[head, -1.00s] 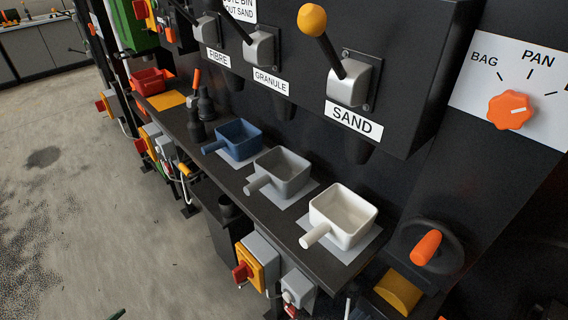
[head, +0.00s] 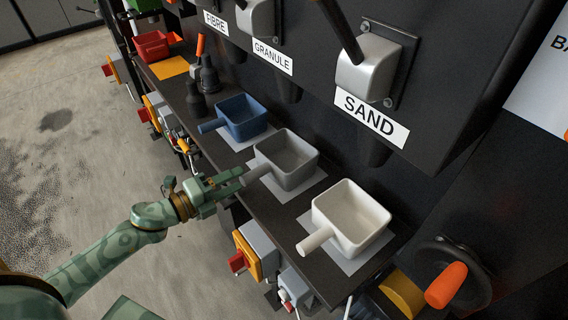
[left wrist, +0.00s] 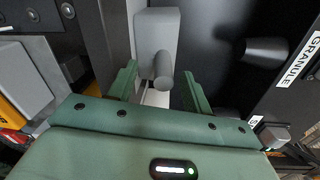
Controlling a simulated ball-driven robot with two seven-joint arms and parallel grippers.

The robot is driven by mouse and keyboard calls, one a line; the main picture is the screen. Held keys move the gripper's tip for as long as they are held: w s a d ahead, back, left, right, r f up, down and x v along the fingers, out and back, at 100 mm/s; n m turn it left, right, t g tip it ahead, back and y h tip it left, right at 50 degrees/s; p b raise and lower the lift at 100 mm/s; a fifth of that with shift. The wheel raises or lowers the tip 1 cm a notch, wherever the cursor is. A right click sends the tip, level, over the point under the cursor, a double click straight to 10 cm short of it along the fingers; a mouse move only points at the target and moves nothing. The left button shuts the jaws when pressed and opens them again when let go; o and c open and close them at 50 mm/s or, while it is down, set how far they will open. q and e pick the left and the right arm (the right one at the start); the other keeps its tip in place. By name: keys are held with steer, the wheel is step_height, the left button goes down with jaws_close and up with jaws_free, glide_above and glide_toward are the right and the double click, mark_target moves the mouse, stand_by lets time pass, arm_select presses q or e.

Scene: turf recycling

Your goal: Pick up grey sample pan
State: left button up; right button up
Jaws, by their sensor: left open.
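The grey sample pan (head: 288,160) sits upright on a pale square on the dark shelf, between a blue pan and a white pan. Its stubby handle points left, toward the shelf's front edge. My left gripper (head: 238,180) is open at the end of this handle. In the left wrist view the grey pan (left wrist: 157,32) is straight ahead, and its round handle shows between the two green fingers of my left gripper (left wrist: 158,88), with gaps on both sides. I cannot tell how far the fingers reach along the handle. My right gripper is not in view.
The blue pan (head: 241,117) and white pan (head: 350,218) flank the grey one closely. The dark shelf (head: 318,262) is narrow. Dispenser spouts and the SAND label (head: 371,119) hang above. A yellow-and-red switch box (head: 248,254) is mounted below the shelf edge.

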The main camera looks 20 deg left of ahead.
mark_target(270, 167)
arm_select(q)
steer(key=x, duration=0.4)
steer(key=d+x, duration=0.1)
steer(key=x, duration=0.1)
steer(key=shift+s+d+r, duration=0.15)
steer(key=shift+r, duration=0.1)
jaws_close()
